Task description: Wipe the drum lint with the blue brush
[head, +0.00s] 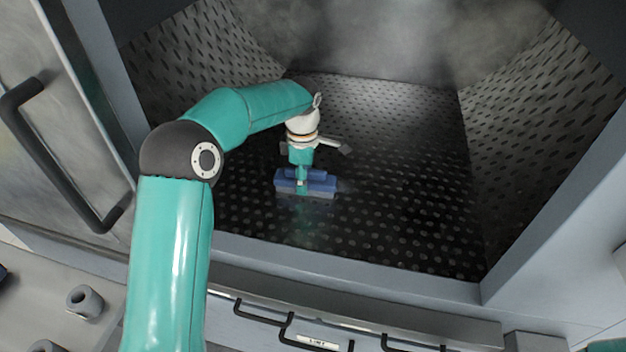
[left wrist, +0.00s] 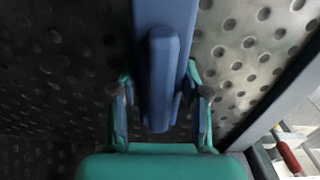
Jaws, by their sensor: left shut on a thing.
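The blue brush (head: 318,184) is inside the washer drum, low over the dark perforated drum floor (head: 400,215). My left gripper (head: 301,178) reaches in from the left and is shut on the brush's handle. In the left wrist view the blue brush (left wrist: 164,70) lies between the two fingers of the left gripper (left wrist: 160,100). I cannot tell whether the bristles touch the floor. A greyish haze or lint (head: 400,35) shows at the back of the drum. My right gripper is not in the head view.
A grey frame (head: 350,270) edges the drum opening. An open door with a black handle (head: 60,150) stands at the left. Drawers with black handles (head: 265,318) are below. Perforated side walls (head: 540,130) slope up. The right part of the drum is clear.

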